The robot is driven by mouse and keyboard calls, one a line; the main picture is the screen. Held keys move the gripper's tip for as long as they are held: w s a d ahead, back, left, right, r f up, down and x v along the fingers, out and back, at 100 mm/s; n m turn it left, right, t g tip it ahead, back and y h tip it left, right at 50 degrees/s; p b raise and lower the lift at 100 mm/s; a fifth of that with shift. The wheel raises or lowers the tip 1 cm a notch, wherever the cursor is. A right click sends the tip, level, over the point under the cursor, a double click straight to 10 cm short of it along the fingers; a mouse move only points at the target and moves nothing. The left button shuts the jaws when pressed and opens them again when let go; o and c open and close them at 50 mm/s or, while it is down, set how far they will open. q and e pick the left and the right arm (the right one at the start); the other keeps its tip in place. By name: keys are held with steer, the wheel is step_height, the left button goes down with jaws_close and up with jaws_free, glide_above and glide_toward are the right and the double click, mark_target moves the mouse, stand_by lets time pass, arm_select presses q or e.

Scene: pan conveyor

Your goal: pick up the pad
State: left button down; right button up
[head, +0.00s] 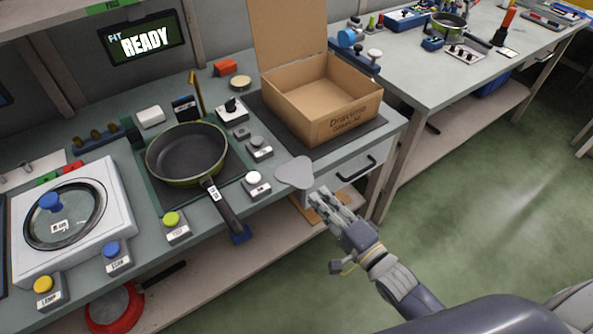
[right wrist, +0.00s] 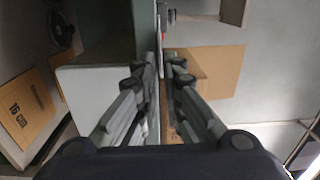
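The pad (head: 295,172) is a flat, light grey, rounded triangular piece at the front edge of the workbench. It seems to reach slightly past the edge. My right gripper (head: 317,196) is just to its lower right, pointing toward it in the head view. In the right wrist view, the right gripper's fingertips (right wrist: 164,65) are a narrow gap apart, with no clear grip on anything. I cannot make out the pad there, and the contact between pad and fingers cannot be seen clearly. My left gripper is not in view.
An open cardboard box (head: 335,119) stands behind the pad. A black frying pan (head: 187,152) with its handle toward the front lies to the left. Button boxes, including a white-topped one (head: 254,183), line the front. A drawer handle (head: 357,170) sticks out below. Open floor lies right.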

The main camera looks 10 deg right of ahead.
mark_target(309, 187)
steer(key=x, duration=0.5)
steer(key=shift+a+p, duration=0.2)
steer(key=shift+p, duration=0.2)
jaws_close()
